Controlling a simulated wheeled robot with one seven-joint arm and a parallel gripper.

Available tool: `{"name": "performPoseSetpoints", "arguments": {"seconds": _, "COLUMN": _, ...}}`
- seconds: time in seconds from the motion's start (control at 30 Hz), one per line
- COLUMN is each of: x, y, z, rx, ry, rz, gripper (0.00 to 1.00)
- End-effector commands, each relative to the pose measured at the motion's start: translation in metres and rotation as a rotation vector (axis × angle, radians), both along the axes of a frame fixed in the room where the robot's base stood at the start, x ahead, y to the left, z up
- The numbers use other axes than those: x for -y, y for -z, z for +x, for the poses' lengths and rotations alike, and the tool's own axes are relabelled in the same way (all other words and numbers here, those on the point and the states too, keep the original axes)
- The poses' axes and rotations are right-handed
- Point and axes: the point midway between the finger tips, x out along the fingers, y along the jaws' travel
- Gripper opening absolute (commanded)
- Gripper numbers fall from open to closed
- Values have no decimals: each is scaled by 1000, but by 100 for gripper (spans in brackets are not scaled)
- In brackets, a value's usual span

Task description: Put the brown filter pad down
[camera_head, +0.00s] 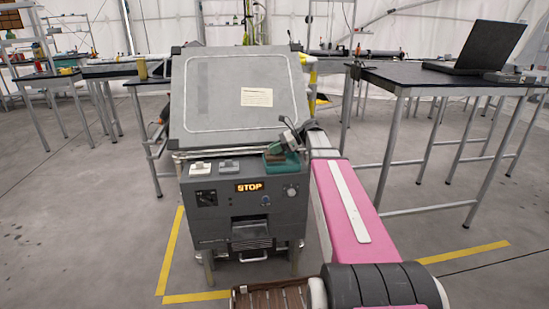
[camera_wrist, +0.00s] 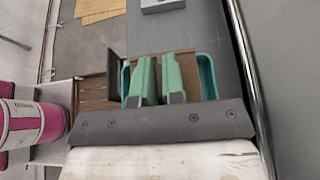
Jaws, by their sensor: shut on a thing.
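The brown filter pad (camera_wrist: 190,62) shows as a flat brown patch behind the green fingers in the wrist view. In the head view a small brown piece (camera_head: 275,158) shows at the right of the machine's ledge. Teal side walls (camera_wrist: 208,76) stand on both sides of the fingers, and teal (camera_head: 292,160) also shows beside the brown piece. My gripper (camera_wrist: 158,78) has its fingers close together, shut on the pad. The fingers hide much of the pad, and I cannot tell whether it touches what is below.
A grey machine (camera_head: 245,211) with a lit STOP display stands in front of me, its lid (camera_head: 235,105) tilted up. Two small blocks (camera_head: 229,165) sit on the ledge left of the gripper. A dark table (camera_head: 450,77) with a laptop (camera_head: 480,47) stands at the right.

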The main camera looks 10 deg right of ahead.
Motion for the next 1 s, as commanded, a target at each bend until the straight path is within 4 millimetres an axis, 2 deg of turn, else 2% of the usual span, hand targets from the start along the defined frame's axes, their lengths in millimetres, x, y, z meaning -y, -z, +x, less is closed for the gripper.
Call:
{"name": "performPoseSetpoints", "arguments": {"seconds": 0.3, "x": 0, "y": 36, "z": 0, "rx": -1, "ry": 0, "rz": 0, "gripper": 0}}
{"name": "performPoseSetpoints", "arguments": {"seconds": 0.7, "x": -1, "y": 40, "z": 0, "rx": 0, "ry": 0, "rz": 0, "gripper": 0}}
{"name": "performPoseSetpoints", "arguments": {"seconds": 0.73, "x": -1, "y": 40, "z": 0, "rx": 1, "ry": 0, "rz": 0, "gripper": 19}}
{"name": "performPoseSetpoints", "arguments": {"seconds": 0.8, "x": -1, "y": 40, "z": 0, "rx": 1, "ry": 0, "rz": 0, "gripper": 35}}
{"name": "performPoseSetpoints", "arguments": {"seconds": 1.0, "x": -1, "y": 40, "z": 0, "rx": 0, "ry": 1, "rz": 0, "gripper": 35}}
